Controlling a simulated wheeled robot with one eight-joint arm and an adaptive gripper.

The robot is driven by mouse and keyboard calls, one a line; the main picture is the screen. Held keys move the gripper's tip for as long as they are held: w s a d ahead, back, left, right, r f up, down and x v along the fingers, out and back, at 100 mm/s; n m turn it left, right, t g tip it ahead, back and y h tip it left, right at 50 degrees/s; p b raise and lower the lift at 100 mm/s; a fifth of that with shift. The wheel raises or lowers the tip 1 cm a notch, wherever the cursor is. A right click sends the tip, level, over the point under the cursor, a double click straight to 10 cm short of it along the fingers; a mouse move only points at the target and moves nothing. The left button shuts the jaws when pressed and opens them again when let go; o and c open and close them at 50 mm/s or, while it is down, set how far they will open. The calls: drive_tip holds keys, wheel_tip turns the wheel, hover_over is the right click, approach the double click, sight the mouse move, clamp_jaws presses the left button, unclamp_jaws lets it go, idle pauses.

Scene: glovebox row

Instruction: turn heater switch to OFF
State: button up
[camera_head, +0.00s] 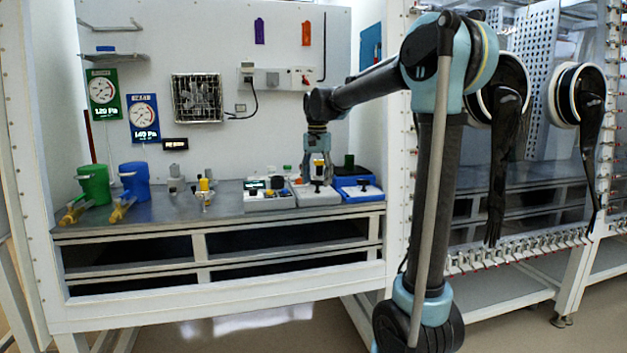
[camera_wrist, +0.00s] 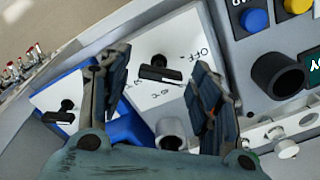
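A black knob switch (camera_wrist: 160,70) sits on a white panel (camera_wrist: 150,100) with printed letters; "OFF" reads beside it, and the other letters are hard to read. I take it for the heater switch, though no heater label shows. My gripper (camera_wrist: 162,62) is open, with one finger on each side of the knob and gaps visible between. In the head view my gripper (camera_head: 319,178) points down over the light box (camera_head: 322,199) on the bench. I cannot tell how far the fingertips are above the panel.
A blue box (camera_head: 345,196) with a white top and its own black knob (camera_wrist: 62,112) stands to the right in the head view. A grey control box (camera_head: 262,204) with blue and yellow buttons stands left. Yellow-topped parts and green and blue containers (camera_head: 133,180) stand farther left.

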drive_tip(key=c, duration=0.7)
drive_tip(key=n, duration=0.5)
drive_tip(key=o, duration=1)
drive_tip(key=shift+o, duration=0.2)
